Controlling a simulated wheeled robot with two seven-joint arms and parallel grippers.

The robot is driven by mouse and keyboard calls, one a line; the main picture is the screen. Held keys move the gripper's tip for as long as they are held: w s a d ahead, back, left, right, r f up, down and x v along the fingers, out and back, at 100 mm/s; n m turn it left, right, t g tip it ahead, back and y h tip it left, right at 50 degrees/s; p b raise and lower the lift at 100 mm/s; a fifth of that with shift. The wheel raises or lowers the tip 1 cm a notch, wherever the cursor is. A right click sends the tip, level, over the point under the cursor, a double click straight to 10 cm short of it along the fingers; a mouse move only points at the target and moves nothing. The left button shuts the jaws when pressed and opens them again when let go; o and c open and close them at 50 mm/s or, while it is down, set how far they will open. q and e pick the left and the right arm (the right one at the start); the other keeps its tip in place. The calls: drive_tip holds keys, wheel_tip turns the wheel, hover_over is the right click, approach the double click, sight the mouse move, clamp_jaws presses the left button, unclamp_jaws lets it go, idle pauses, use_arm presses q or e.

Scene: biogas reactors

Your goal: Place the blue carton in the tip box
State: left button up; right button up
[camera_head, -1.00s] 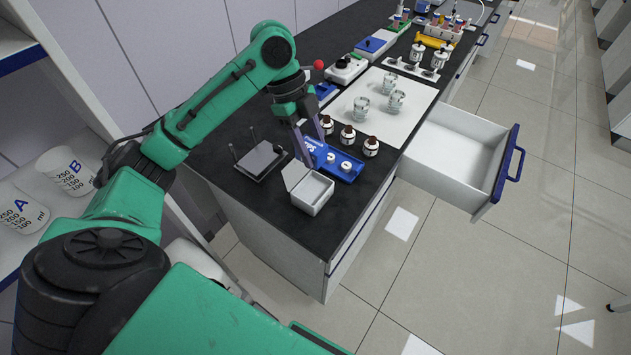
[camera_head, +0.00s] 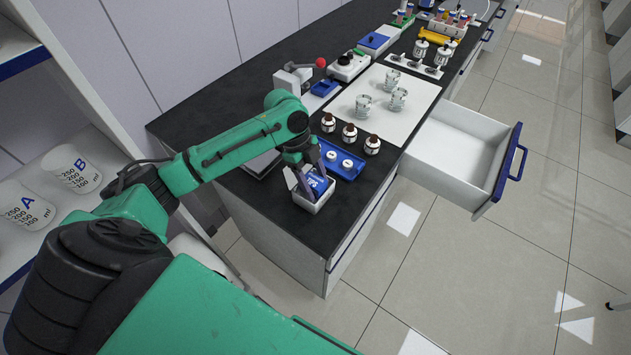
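The blue carton (camera_head: 317,184), with white lettering on its face, is at the opening of the white tip box (camera_head: 321,205), its lower part inside the box walls. The tip box stands open near the front edge of the dark bench. My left gripper (camera_head: 308,176) reaches down over the box with its fingers on the carton and appears shut on it. Whether the carton touches the box floor is hidden. My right gripper is not in view.
A blue tray (camera_head: 343,162) with two small white-topped items lies just behind the box. Several brown bottles (camera_head: 349,133) stand behind it. A white board (camera_head: 382,104) carries glass beakers (camera_head: 398,98). An open drawer (camera_head: 459,154) juts out at the right.

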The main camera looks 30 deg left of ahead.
use_arm(q)
drive_tip(key=b+v, duration=0.1)
drive_tip(key=v, duration=1.1)
